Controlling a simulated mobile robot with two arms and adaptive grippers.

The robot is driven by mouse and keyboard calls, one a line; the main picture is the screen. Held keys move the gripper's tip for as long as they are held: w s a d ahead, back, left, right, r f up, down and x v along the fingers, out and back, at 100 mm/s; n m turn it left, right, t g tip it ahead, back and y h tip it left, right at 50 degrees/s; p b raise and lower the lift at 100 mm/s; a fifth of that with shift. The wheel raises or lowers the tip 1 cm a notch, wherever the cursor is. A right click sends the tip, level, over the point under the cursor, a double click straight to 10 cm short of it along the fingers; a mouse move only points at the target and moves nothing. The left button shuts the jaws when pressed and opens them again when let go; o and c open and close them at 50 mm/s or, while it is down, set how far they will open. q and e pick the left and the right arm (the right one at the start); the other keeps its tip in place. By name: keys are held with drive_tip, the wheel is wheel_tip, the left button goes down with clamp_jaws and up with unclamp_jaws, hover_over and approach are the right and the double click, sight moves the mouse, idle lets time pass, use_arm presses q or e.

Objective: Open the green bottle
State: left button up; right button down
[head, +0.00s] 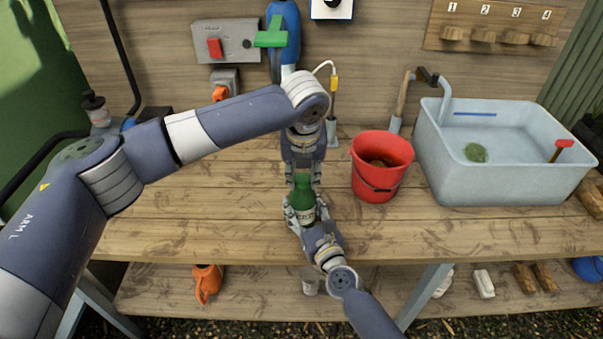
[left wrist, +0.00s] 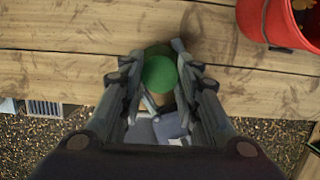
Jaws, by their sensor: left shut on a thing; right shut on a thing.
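The green bottle (head: 303,200) is upright near the front of the wooden bench, with a pale label low on its body. My right gripper (head: 302,214) comes from the front and is shut around the bottle's body. My left gripper (head: 303,178) points down from above and is shut at the bottle's top. In the left wrist view, a round green top (left wrist: 160,74) sits between the fingers of my left gripper (left wrist: 160,70). The fingers hide the cap and neck in the head view, so I cannot tell whether the cap is still on the bottle.
A red bucket (head: 381,165) stands just right of the bottle, and it also shows in the left wrist view (left wrist: 262,22). A pale blue basin (head: 500,182) is further right. The bench (head: 190,215) is clear to the left. A lower shelf (head: 240,306) holds an orange can (head: 207,282).

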use_arm(q)
drive_tip(key=n, duration=0.3)
drive_tip(key=n+y, duration=0.1)
drive_tip(key=n, duration=0.2)
drive_tip(key=shift+d, duration=0.2)
drive_tip(key=n+g+y, duration=0.1)
drive_tip(key=n, duration=0.3)
drive_tip(key=shift+w+d, duration=0.1)
drive_tip(key=shift+w, duration=0.05)
drive_tip(key=n, duration=0.3)
drive_tip(key=n+g, duration=0.1)
drive_tip(key=n, duration=0.2)
drive_tip(key=shift+w+d+r+g+y, duration=0.1)
drive_tip(key=shift+w+g+y, duration=0.1)
drive_tip(key=shift+g+y, duration=0.15)
drive_tip(key=n, duration=0.3)
drive_tip(key=n+g, duration=0.1)
drive_tip(key=shift+w+r, duration=0.2)
drive_tip(key=shift+w, duration=0.15)
drive_tip(key=shift+s+f+n, duration=0.15)
drive_tip(key=shift+s+n, duration=0.05)
drive_tip(key=shift+n, duration=0.6)
drive_tip(key=o, duration=1.2)
drive_tip(key=shift+s, duration=0.1)
